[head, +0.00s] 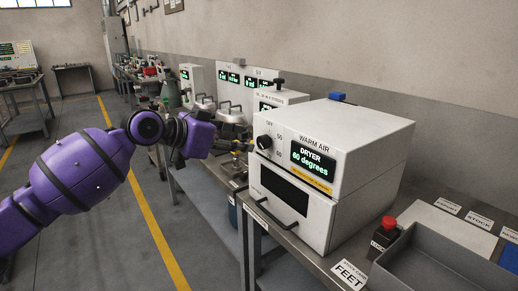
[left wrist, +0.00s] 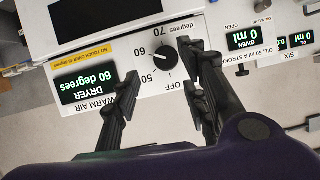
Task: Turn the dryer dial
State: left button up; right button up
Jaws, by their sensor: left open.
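The white dryer (head: 355,139) stands on the bench, its display (head: 313,162) reading "60 degrees". Its black round dial (head: 264,142) is on the upper left of the front panel. In the left wrist view the panel is upside down, and the dial (left wrist: 166,60) has marks for OFF, 50, 60 and 70 around it. Its pale pointer mark appears turned toward 60. My left gripper (head: 238,146) is open in front of the dial. In the left wrist view its fingers (left wrist: 160,76) are spread on either side of the dial, which looks untouched. My right gripper is out of view.
Below the display is a door with a black handle (head: 284,213). A red stop button (head: 388,223) and a grey tray (head: 440,262) are on the bench to the right. White machines (head: 280,98) stand close behind the dryer. The aisle floor at left is clear.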

aim_at(262, 144)
pick_arm(q)
jog(key=x, duration=0.4)
jog(key=r+x, duration=0.1)
jog(key=x, duration=0.1)
jog(key=shift+w+d+f, duration=0.1)
jog(key=shift+w+d, duration=0.1)
jog(key=shift+w, duration=0.05)
jog(key=shift+w+d+f, duration=0.25)
jog(key=shift+w+d, duration=0.1)
jog(key=shift+d, duration=0.05)
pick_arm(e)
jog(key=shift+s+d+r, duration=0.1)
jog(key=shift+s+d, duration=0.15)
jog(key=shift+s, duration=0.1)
pick_arm(q)
jog(key=c, duration=0.8)
jog(key=shift+f, duration=0.1)
jog(key=shift+c, duration=1)
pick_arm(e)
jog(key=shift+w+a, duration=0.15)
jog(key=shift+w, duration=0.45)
pick_arm(q)
jog(key=shift+s+d+f, duration=0.1)
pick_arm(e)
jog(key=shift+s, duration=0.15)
